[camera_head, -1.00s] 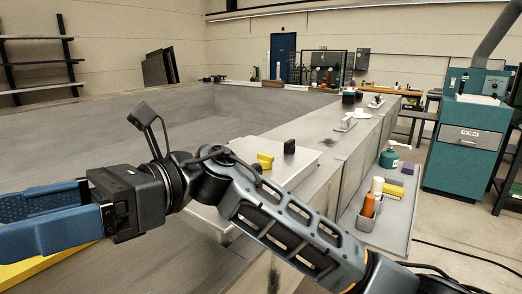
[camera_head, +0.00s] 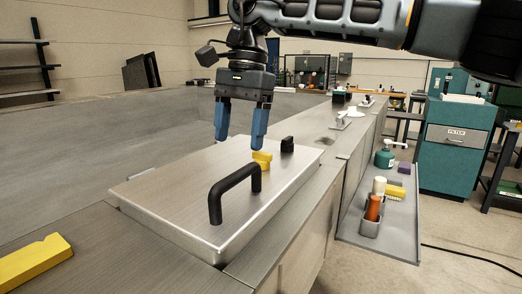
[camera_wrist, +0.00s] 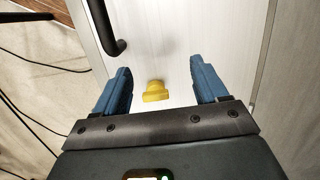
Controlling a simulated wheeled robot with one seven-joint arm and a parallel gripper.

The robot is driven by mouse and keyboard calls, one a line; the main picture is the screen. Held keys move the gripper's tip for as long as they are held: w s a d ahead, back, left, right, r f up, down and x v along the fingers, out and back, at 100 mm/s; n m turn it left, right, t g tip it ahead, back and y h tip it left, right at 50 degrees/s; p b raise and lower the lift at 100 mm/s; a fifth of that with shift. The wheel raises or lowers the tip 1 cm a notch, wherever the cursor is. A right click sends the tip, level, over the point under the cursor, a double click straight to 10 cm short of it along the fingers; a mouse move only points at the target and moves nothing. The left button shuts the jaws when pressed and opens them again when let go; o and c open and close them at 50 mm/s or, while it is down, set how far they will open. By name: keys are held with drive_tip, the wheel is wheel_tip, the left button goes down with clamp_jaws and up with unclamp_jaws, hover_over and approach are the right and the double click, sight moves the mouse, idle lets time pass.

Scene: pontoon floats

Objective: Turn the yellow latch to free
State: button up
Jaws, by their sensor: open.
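The yellow latch (camera_head: 262,160) is a small knob on the silver metal lid (camera_head: 170,190), near its far right side. It also shows in the wrist view (camera_wrist: 155,91), between my fingers but beyond their tips. My gripper (camera_head: 240,143) points down above the lid with its blue fingers apart and nothing between them. In the head view the fingertips are just left of the latch, and the right finger is close to it. I cannot tell whether they touch.
A black arched handle (camera_head: 235,190) stands on the near part of the lid. A small black knob (camera_head: 287,145) is just behind the latch. A yellow block (camera_head: 35,262) lies at the front left. A side tray (camera_head: 385,245) holds bottles on the right.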

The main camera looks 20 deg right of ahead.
sight(262, 152)
drive_tip(key=shift+t+h, duration=0.3)
drive_tip(key=shift+h, duration=0.6)
drive_tip(key=d+r, duration=0.1)
drive_tip(key=w+d+r, duration=0.1)
drive_tip(key=d, duration=0.1)
drive_tip(key=w+d, duration=0.1)
drive_tip(key=d, duration=0.1)
drive_tip(key=shift+d+r, duration=0.15)
drive_tip(key=shift+r, duration=0.25)
drive_tip(key=shift+d+f, duration=0.1)
wheel_tip(262, 152, down, 8)
drive_tip(key=shift+r, duration=0.25)
drive_tip(key=shift+c, duration=0.2)
drive_tip(key=c, duration=1)
